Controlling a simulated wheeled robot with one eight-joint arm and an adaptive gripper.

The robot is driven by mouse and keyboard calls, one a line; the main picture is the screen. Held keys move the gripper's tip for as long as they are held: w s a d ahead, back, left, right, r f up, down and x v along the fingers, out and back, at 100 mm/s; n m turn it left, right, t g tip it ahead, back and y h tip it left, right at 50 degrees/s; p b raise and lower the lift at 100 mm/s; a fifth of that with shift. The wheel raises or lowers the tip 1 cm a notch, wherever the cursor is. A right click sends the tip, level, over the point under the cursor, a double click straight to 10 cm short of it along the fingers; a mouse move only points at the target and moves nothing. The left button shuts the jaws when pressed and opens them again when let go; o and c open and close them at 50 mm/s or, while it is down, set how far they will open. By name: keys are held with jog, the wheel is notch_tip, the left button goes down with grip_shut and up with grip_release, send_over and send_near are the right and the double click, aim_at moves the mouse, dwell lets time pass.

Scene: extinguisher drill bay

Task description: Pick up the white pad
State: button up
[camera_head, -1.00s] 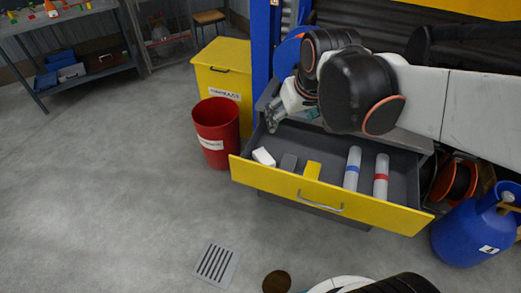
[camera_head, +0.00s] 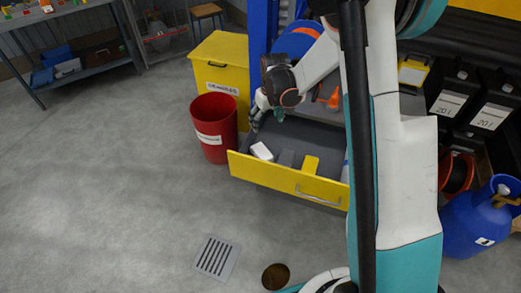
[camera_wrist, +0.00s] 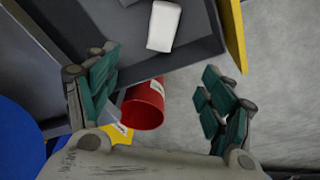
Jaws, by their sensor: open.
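The white pad (camera_head: 261,151) lies at the left end of the open yellow-fronted drawer (camera_head: 285,181), beside a grey block. In the wrist view the white pad (camera_wrist: 163,25) is near the top, on the dark drawer floor, beyond my fingertips. My gripper (camera_head: 266,118) hangs over the drawer's left rear part, behind and above the pad and apart from it. In the wrist view my gripper (camera_wrist: 160,88) is open, with its teal-padded fingers wide apart and nothing between them.
A grey block (camera_head: 286,158) and a yellow block (camera_head: 310,164) lie right of the pad. A red bin (camera_head: 215,128) and a yellow cabinet (camera_head: 222,68) stand left of the drawer. A blue gas cylinder (camera_head: 476,220) stands at the right.

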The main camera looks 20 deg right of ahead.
send_near(262, 151)
jog(key=shift+g, duration=0.3)
jog(key=f+b, duration=0.1)
jog(key=f, duration=0.1)
jog(key=w+f+b, duration=0.1)
jog(key=f+b, duration=0.1)
jog(key=f, duration=0.1)
jog(key=shift+w+d, duration=0.1)
jog(key=shift+w, duration=0.05)
jog(key=shift+w+a+f+b, duration=0.15)
jog(key=shift+f+b, duration=0.55)
jog(key=shift+f, duration=0.6)
jog(key=shift+a+f+b, duration=0.15)
jog(key=shift+f+b, duration=0.55)
jog(key=shift+f, duration=0.6)
jog(key=shift+r, duration=0.1)
jog(key=shift+c, duration=0.2)
jog(key=c, duration=1.2)
jog(key=shift+r, duration=0.1)
notch_tip(262, 151, up, 20)
jog(key=p, duration=0.7)
